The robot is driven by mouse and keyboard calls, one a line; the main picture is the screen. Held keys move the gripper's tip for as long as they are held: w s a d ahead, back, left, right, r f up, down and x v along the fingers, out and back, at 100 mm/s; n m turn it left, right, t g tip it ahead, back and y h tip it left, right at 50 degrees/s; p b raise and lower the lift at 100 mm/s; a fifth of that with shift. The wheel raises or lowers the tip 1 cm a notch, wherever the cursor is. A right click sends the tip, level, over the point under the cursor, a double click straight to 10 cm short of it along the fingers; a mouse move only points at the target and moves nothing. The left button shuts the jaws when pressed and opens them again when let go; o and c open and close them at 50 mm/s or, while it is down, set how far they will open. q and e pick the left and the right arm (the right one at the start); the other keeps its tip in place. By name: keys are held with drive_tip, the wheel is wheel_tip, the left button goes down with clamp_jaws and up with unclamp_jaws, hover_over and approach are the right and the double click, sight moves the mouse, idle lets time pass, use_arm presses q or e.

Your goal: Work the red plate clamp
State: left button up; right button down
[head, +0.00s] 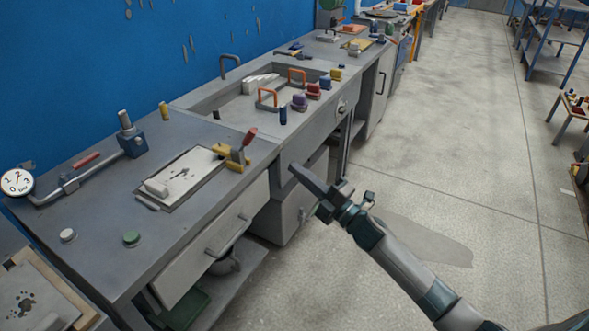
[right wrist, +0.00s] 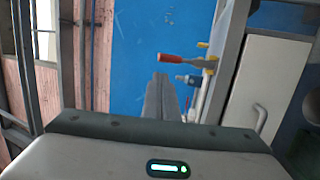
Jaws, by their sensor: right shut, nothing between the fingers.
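The red plate clamp (head: 237,153) stands on the grey bench beside the right end of a light plate (head: 182,176). Its body is yellow and its red handle (head: 250,136) points up and to the right. In the right wrist view the red handle (right wrist: 172,57) lies sideways in the picture, beyond and to the right of my fingers. My right gripper (head: 292,167) is shut and empty, in front of the bench edge to the right of the clamp, apart from it. Its shut fingers also show in the right wrist view (right wrist: 158,80). My left gripper is out of view.
A pipe with a round gauge (head: 18,183) and a blue valve (head: 132,141) lie along the back of the bench. A green button (head: 131,239) and a white button (head: 67,235) sit near the front left. The floor beside the bench is clear.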

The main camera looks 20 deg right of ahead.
idle(0.4)
drive_tip(key=s+a+f+m+g+h, duration=0.1)
drive_tip(key=s+f+m+g+h, duration=0.3)
drive_tip(key=f, duration=1.3)
drive_tip(key=s+f+m+h, duration=0.3)
drive_tip(key=s+f+m, duration=0.4)
drive_tip(key=f, duration=1)
drive_tip(key=s+a+f+m+g, duration=0.2)
drive_tip(key=s+a+f+m, duration=0.1)
drive_tip(key=s+f, duration=0.5)
drive_tip(key=s+a+f+m+g, duration=0.3)
drive_tip(key=s+f, duration=0.6)
drive_tip(key=s, duration=0.2)
drive_tip(key=s+a+f+m+g, duration=0.2)
drive_tip(key=s+a+f+m, duration=0.1)
drive_tip(key=s+f, duration=0.6)
drive_tip(key=shift+s+a+g+h, duration=0.4)
drive_tip(key=shift+s+a, duration=0.05)
drive_tip(key=shift+s, duration=0.35)
